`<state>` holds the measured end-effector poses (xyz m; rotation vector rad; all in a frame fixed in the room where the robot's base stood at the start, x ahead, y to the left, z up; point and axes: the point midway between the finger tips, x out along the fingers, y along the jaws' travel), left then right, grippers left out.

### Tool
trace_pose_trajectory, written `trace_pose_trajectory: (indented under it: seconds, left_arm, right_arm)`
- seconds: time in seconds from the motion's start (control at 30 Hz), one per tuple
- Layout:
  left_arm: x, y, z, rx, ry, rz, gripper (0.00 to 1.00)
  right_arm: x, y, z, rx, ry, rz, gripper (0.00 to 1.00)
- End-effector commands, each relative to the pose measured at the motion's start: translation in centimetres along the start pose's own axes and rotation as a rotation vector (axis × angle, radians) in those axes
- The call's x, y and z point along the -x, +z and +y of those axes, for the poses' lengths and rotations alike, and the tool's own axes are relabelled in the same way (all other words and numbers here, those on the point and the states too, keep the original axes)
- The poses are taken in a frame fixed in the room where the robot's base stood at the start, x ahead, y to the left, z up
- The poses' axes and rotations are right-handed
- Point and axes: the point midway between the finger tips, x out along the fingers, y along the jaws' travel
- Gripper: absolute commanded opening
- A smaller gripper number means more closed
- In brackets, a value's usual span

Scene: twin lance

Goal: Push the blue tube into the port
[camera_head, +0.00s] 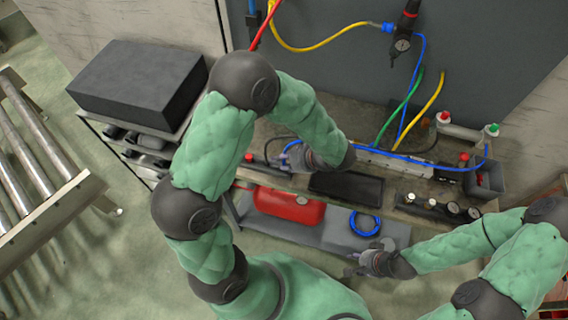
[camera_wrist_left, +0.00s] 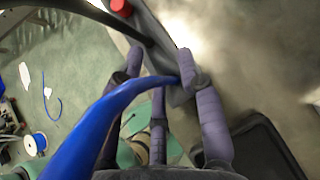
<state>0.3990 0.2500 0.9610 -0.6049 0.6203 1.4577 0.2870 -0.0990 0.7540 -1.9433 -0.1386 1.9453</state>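My left gripper (camera_head: 288,160) is over the left part of the bench. In the left wrist view (camera_wrist_left: 160,62) its purple fingers stand apart. A thick blue tube (camera_wrist_left: 105,110) runs across the near side of the fingers and reaches the right finger; I see no firm grip on it. In the head view a blue tube (camera_head: 425,160) runs along the silver manifold (camera_head: 385,162), and another hangs from the regulator. I cannot tell which port is meant. My right gripper (camera_head: 370,256) is empty, fingers spread, in front of the lower shelf.
A black tray (camera_head: 346,187) lies beside the left gripper. A red canister (camera_head: 288,204) and a blue tube coil (camera_head: 365,223) rest on the lower shelf (camera_head: 330,238). A grey bin (camera_head: 484,180) stands at the right. Yellow and green hoses hang before the back panel.

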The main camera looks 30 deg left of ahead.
Motion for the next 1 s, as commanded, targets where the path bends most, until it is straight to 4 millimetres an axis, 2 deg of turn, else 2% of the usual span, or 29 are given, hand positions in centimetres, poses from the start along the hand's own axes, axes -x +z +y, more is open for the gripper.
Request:
trace_pose_trajectory:
  seconds: [0.03, 0.13, 0.17, 0.67, 0.87, 1.0]
  left_arm:
    - [0.0, 0.0, 0.0, 0.0, 0.0, 0.0, 0.28]
    - [0.0, 0.0, 0.0, 0.0, 0.0, 0.0, 0.05]
    - [0.0, 0.0, 0.0, 0.0, 0.0, 0.0, 0.03]
    - [0.4, 0.3, -0.1, 0.001, -0.002, -0.001, 0.02]
    - [1.9, 1.8, -0.1, 0.004, -0.003, -0.001, 0.02]
    - [4.4, 2.5, -0.1, 0.001, -0.006, -0.001, 0.02]
  right_arm:
    - [0.0, 0.0, 0.0, 0.0, 0.0, 0.0, 0.4]
    - [0.0, 0.0, 0.0, 0.0, 0.0, 0.0, 0.4]
    - [0.0, 0.0, 0.0, 0.0, 0.0, 0.0, 0.4]
    - [0.1, 0.0, -0.1, 0.0, 0.0, 0.0, 0.4]
    - [0.8, 0.0, -0.3, 0.0, 0.0, 0.0, 0.4]
    - [1.4, 0.1, -0.5, 0.0, 0.0, 0.0, 0.4]
